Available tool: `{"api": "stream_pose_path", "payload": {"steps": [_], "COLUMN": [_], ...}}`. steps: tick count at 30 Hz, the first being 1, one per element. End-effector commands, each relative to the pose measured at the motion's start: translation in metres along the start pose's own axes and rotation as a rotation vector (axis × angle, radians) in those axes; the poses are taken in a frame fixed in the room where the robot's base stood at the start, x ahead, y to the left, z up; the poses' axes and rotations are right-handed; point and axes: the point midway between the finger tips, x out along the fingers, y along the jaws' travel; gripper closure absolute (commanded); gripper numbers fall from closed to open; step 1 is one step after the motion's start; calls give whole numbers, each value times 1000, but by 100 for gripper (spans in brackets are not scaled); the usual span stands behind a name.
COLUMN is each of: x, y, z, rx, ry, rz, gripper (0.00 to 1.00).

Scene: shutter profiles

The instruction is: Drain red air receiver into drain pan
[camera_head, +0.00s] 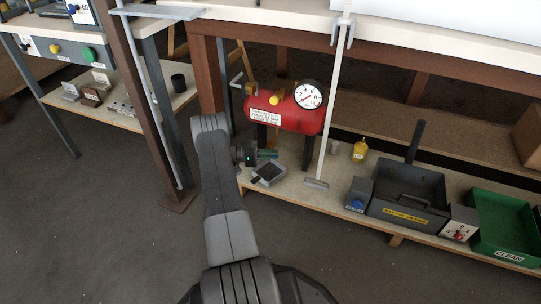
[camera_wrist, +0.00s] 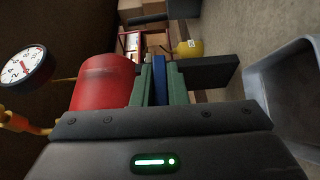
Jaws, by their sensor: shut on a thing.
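The red air receiver (camera_head: 285,112) stands on dark legs on the low shelf, with a white round gauge (camera_head: 309,95) at its right end. In the wrist view the receiver (camera_wrist: 103,82) is at the left with its gauge (camera_wrist: 27,68). My gripper (camera_head: 268,153) is low beneath the receiver. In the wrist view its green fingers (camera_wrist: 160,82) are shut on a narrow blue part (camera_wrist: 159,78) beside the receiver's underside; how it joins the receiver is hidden. A small grey tray (camera_head: 268,172), probably the drain pan, lies on the shelf below; a grey rim (camera_wrist: 285,80) shows at right in the wrist view.
A dark receiver leg (camera_wrist: 210,70) is close to the fingers. A grey upright post (camera_head: 334,100) stands right of the receiver. A yellow bottle (camera_head: 359,151), a grey bin (camera_head: 435,180) and a green bin (camera_head: 493,218) are farther right. The bench top (camera_head: 255,14) is overhead.

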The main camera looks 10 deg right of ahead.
Motion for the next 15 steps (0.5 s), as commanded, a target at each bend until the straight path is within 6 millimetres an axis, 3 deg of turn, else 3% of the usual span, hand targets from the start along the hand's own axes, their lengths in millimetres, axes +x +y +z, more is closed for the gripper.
{"api": "stream_pose_path", "payload": {"steps": [1,2,5,15], "x": [0,0,0,-4], "y": [-1,-1,-1,0], "z": [0,0,0,0], "rx": [-1,-1,-1,0], "ry": [2,2,1,2], "rz": [-1,-1,-1,-1], "gripper": [100,83,65,65]}}
